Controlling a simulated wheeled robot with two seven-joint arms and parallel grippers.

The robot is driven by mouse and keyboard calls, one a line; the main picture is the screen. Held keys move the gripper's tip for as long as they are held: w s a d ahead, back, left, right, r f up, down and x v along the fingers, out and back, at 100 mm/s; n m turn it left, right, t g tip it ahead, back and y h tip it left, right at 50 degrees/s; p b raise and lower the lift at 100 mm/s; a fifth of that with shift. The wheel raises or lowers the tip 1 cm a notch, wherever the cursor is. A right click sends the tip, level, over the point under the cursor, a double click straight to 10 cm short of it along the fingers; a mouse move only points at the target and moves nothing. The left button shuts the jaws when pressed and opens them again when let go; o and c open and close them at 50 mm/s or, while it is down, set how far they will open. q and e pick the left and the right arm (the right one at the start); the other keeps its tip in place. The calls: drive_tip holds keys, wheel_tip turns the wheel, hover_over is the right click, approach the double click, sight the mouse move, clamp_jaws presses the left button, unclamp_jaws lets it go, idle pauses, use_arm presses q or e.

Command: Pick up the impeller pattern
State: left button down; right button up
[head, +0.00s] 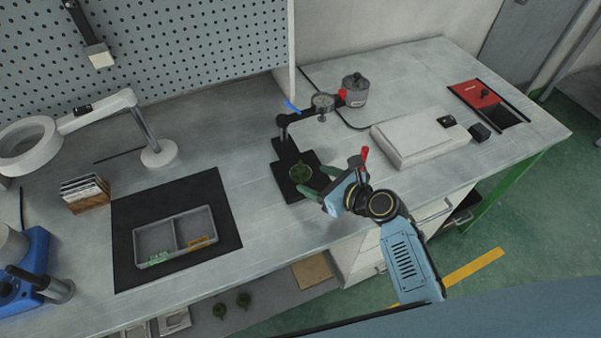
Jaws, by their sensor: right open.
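A small dark green impeller pattern (300,172) sits on a black base (283,186) below a dial gauge (322,102) on its stand. My right gripper (315,180) is open, with its dark green fingers just to the right of the pattern. One finger is on the near side and the other towards the far side. I cannot tell whether they touch it. My left gripper is not in view.
A grey two-compartment tray (175,215) lies on a black mat (228,238) to the left, with a green and an orange label. A pale flat box (415,140) and a metal pot (355,90) stand right. Two more green patterns (232,305) lie below the bench edge.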

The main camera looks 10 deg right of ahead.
sight(303, 171)
drive_tip(key=x, duration=0.2)
drive_tip(key=b+x, duration=0.1)
drive_tip(key=x, duration=0.2)
drive_tip(key=shift+w+d+f, duration=0.1)
drive_tip(key=shift+w+d, duration=0.05)
drive_tip(key=shift+w, duration=0.3)
drive_tip(key=shift+c, duration=0.2)
drive_tip(key=c, duration=1)
drive_tip(key=shift+o, duration=0.2)
